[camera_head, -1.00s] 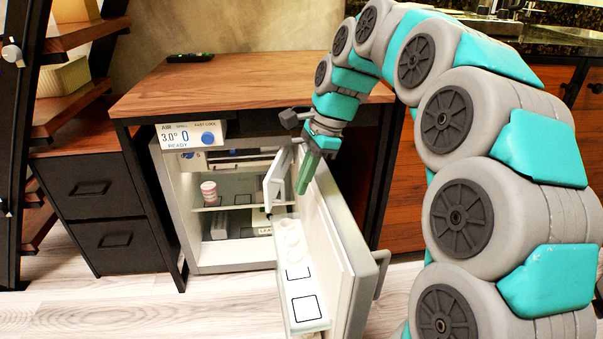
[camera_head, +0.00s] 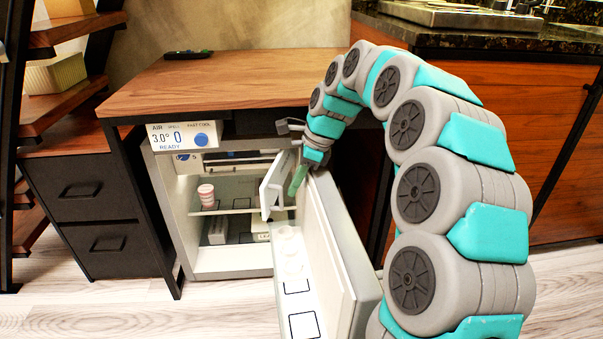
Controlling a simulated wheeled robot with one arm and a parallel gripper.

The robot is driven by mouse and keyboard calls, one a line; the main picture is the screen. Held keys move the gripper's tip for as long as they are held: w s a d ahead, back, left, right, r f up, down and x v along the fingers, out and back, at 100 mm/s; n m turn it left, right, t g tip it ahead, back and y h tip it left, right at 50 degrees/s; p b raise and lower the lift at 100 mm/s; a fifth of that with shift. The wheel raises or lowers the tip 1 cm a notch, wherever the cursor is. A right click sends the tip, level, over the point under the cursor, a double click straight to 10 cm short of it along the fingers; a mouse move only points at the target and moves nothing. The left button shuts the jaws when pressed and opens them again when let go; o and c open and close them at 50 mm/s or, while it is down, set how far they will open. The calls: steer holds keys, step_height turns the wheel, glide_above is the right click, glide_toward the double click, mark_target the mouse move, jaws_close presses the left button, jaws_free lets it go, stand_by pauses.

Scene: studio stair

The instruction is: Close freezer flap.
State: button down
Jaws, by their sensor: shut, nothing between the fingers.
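The freezer flap (camera_head: 274,186) is a small white panel inside the upper part of the small fridge (camera_head: 235,262). It stands swung open, out toward the fridge door. The fridge door (camera_head: 340,262) is wide open toward me, with white cups on its inner shelf. My gripper (camera_head: 297,182) has green fingers, pointing down, and is shut and empty. It is just right of the flap, near the top of the door. I cannot tell whether it touches the flap. The freezer compartment (camera_head: 235,162) shows as a dark opening behind the flap.
A pink-and-white cup (camera_head: 206,195) stands on the fridge's middle shelf. A wooden counter (camera_head: 230,85) with a remote (camera_head: 188,54) lies above the fridge. Dark drawers (camera_head: 95,215) stand at left. The floor (camera_head: 130,315) in front is clear.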

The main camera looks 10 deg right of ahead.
steer(key=shift+x, duration=0.8)
steer(key=w+a+m+t+p, duration=0.1)
steer(key=w+a+m+p, duration=0.3)
steer(key=a+p, duration=0.7)
steer(key=shift+w+a+t+h, duration=0.3)
steer(key=shift+w+a, duration=0.05)
steer(key=shift+a, duration=0.4)
steer(key=shift+r, duration=0.1)
